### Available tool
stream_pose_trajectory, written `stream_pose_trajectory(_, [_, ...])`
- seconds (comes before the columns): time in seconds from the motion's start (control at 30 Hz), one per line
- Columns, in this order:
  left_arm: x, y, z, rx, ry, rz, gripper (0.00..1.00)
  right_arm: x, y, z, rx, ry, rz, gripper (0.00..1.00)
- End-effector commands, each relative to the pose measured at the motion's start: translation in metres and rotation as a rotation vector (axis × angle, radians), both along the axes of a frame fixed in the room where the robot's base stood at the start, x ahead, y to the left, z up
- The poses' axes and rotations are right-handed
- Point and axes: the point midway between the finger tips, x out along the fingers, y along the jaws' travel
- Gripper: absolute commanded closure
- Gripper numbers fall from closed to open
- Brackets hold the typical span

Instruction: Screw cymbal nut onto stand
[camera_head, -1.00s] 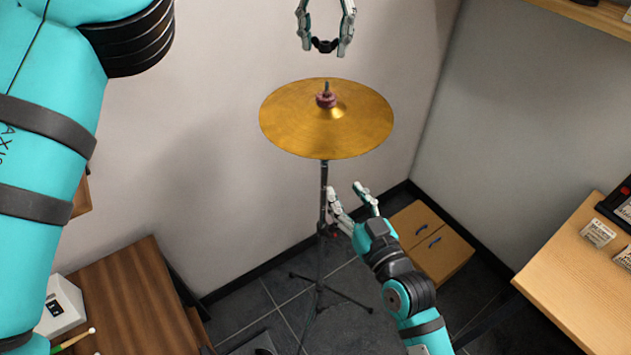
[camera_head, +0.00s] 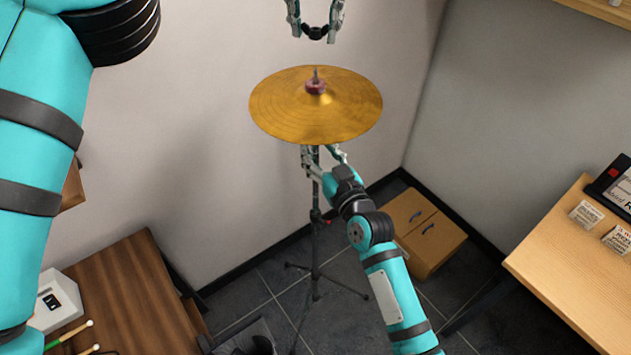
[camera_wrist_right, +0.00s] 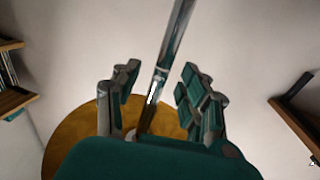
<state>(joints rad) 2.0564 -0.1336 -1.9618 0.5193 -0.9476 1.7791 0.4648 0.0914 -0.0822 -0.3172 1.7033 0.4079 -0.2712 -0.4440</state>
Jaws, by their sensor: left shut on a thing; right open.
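A gold cymbal (camera_head: 285,112) sits on a thin dark stand (camera_head: 317,235) in the head view. A reddish felt or washer (camera_head: 316,87) lies on its centre, with the rod tip (camera_head: 316,72) standing above it. My left gripper (camera_head: 315,33) is shut on the black cymbal nut (camera_head: 316,33) and holds it above the rod, apart from it. My right gripper (camera_head: 324,152) is open at the stand just under the cymbal. In the right wrist view the metal stand pole (camera_wrist_right: 173,45) runs between the open fingers (camera_wrist_right: 160,95), and the cymbal (camera_wrist_right: 75,140) shows behind them.
A wooden table (camera_head: 120,295) with a white device (camera_head: 52,302) and drumsticks (camera_head: 75,335) is at lower left. A small wooden cabinet (camera_head: 425,235) stands behind my right arm. A desk (camera_head: 565,255) is at right. Walls rise behind the cymbal.

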Motion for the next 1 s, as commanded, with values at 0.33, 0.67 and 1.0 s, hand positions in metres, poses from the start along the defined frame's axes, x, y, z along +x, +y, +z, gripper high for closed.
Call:
stream_pose_trajectory(0.33, [0.0,0.0,0.0,0.0,0.0,0.0,0.74,0.018,0.008,0.0,0.0,0.001,0.0,0.56])
stream_pose_trajectory(0.67, [0.0,0.0,0.0,0.0,0.0,0.0,0.74,0.018,0.008,0.0,0.0,0.001,0.0,0.73])
stream_pose_trajectory(1.0, [0.0,0.0,0.0,0.0,0.0,0.0,0.74,0.018,0.008,0.0,0.0,0.001,0.0,1.0])
